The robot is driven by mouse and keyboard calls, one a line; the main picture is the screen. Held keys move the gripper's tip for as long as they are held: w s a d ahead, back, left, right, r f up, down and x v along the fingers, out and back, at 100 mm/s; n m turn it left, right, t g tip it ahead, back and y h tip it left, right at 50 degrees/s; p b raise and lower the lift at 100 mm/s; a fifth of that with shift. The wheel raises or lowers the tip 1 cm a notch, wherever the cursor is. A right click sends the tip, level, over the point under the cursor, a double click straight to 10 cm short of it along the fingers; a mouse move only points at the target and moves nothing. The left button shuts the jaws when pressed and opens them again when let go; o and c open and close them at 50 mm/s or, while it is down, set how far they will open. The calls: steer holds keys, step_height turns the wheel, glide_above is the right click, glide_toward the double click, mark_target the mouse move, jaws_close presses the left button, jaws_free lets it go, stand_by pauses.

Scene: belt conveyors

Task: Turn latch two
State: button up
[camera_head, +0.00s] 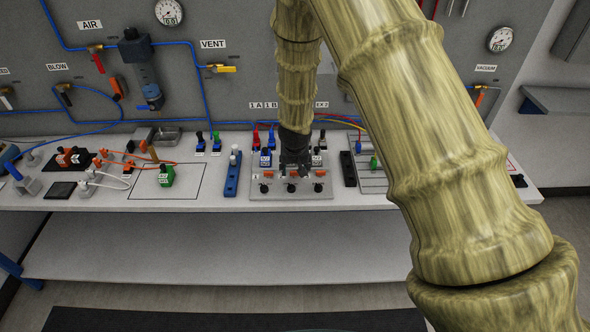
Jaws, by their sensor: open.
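A grey panel (258,195) stands on the bench at the middle of the head view. Several small dark knobs or latches sit along its front, one at the left (265,188), one at the middle (291,188) and one at the right (317,188). Their numbers are too small to read, so I cannot tell which is latch two. My gripper (296,163) points down over the middle of the panel, behind the front row. It is open, with nothing visible in it. Its fingers hide part of the panel, and contact with it cannot be told.
A green block (166,176) stands farther left. My arm covers the bench's right part. The lower shelf (200,262) is clear.

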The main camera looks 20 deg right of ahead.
steer(key=d+v, duration=0.1)
steer(key=v, duration=0.7)
steer(key=shift+a+r, duration=0.25)
steer(key=shift+a, duration=0.3)
steer(key=shift+s, duration=0.1)
steer(key=shift+n+g+h, duration=0.4)
steer(key=shift+g, duration=0.3)
steer(key=s+d+f, duration=0.1)
steer(key=s+f, duration=0.2)
steer(key=f, duration=0.1)
steer(key=s+d+f, duration=0.1)
steer(key=s+f, duration=0.3)
steer(key=s+d+f, duration=0.1)
steer(key=s+f, duration=0.2)
steer(key=shift+s+f, duration=0.15)
steer(key=shift+f, duration=0.25)
steer(key=s+f+n+g+y, duration=0.1)
steer(key=s+f, duration=0.4)
steer(key=s, duration=0.6)
steer(key=s+a+f+g, duration=0.1)
steer(key=s+f, duration=0.4)
steer(key=s, duration=0.6)
steer(key=s+f+n+g+y, duration=0.1)
steer(key=s+f, duration=0.4)
steer(key=s, duration=0.6)
step_height(320, 180, down, 9)
steer(key=b, duration=0.8)
steer(key=shift+s+a+b, duration=0.3)
steer(key=shift+s+a, duration=0.05)
